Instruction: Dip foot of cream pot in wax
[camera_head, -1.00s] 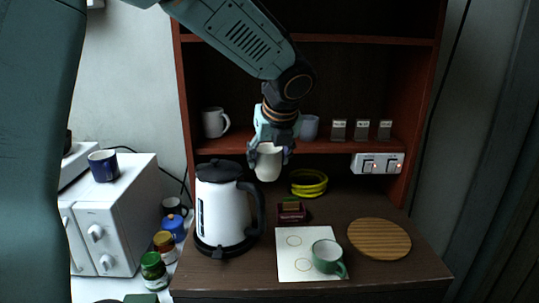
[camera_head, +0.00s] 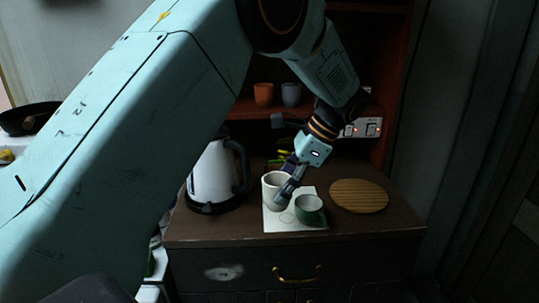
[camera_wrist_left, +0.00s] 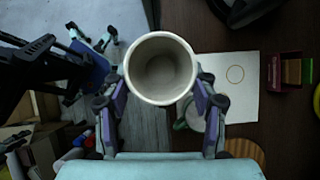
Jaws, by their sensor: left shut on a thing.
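My left gripper (camera_head: 288,186) is shut on the cream pot (camera_head: 271,197), a pale cylindrical cup. In the head view the pot looks upright and overlaps the left part of the white sheet (camera_head: 283,226). In the left wrist view the pot's round open mouth (camera_wrist_left: 160,68) faces the camera, with one finger of the left gripper (camera_wrist_left: 160,100) on each side. The pot's foot is hidden in that view, and its height above the sheet is hard to tell. I cannot make out the wax for certain. My right gripper is not in view.
A green mug (camera_head: 309,210) stands on the sheet just right of the pot. A round wooden board (camera_head: 358,196) lies further right. A white kettle (camera_head: 213,178) stands left. A dark red box (camera_wrist_left: 271,73) shows beyond the sheet. Orange (camera_head: 263,94) and grey (camera_head: 291,94) cups stand on the shelf.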

